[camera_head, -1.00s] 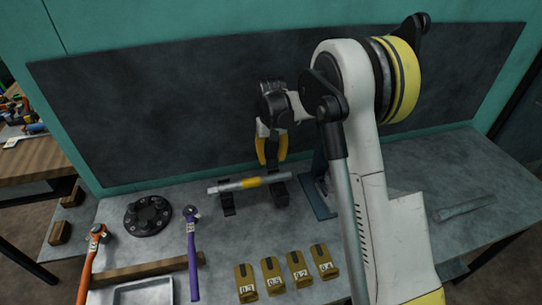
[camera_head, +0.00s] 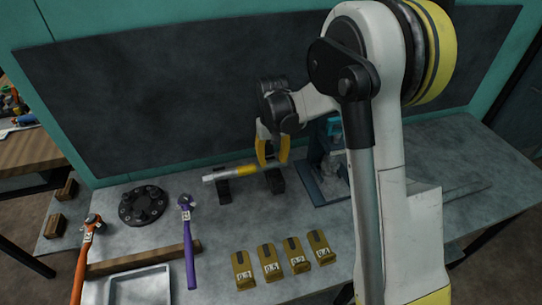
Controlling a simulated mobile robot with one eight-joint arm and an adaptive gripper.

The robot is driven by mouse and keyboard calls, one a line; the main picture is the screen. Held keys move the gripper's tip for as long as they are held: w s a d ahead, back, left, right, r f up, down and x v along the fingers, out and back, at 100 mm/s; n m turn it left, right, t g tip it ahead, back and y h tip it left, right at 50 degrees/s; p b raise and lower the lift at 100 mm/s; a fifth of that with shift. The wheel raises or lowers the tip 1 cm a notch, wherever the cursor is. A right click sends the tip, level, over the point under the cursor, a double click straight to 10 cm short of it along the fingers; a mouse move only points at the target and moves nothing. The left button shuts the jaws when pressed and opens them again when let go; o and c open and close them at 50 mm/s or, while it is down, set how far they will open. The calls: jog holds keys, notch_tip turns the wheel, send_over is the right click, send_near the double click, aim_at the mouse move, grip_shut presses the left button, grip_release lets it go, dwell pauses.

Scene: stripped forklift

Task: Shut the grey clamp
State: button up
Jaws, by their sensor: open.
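My gripper (camera_head: 272,160) has yellow fingers that point down and stand apart, with nothing seen held between them. It is over the right part of a grey rod with a yellow band (camera_head: 222,173), close to it; I cannot tell whether it touches. The rod lies across two black supports (camera_head: 223,192). No part is plainly recognisable as the grey clamp. A blue-grey device on a flat base plate (camera_head: 313,188) stands to the right of the rod, partly hidden behind my arm; I cannot tell whether it is the clamp.
Yellow-brown numbered blocks (camera_head: 268,262) stand in front. An orange-handled tool (camera_head: 81,265), a purple-handled tool (camera_head: 189,245), a black flanged disc (camera_head: 143,205) and a metal tray (camera_head: 140,274) lie left. A dark panel (camera_head: 150,95) rises behind. Bench is clear between the rod and blocks.

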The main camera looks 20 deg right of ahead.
jog(key=shift+s, duration=0.1)
jog(key=o, duration=0.6)
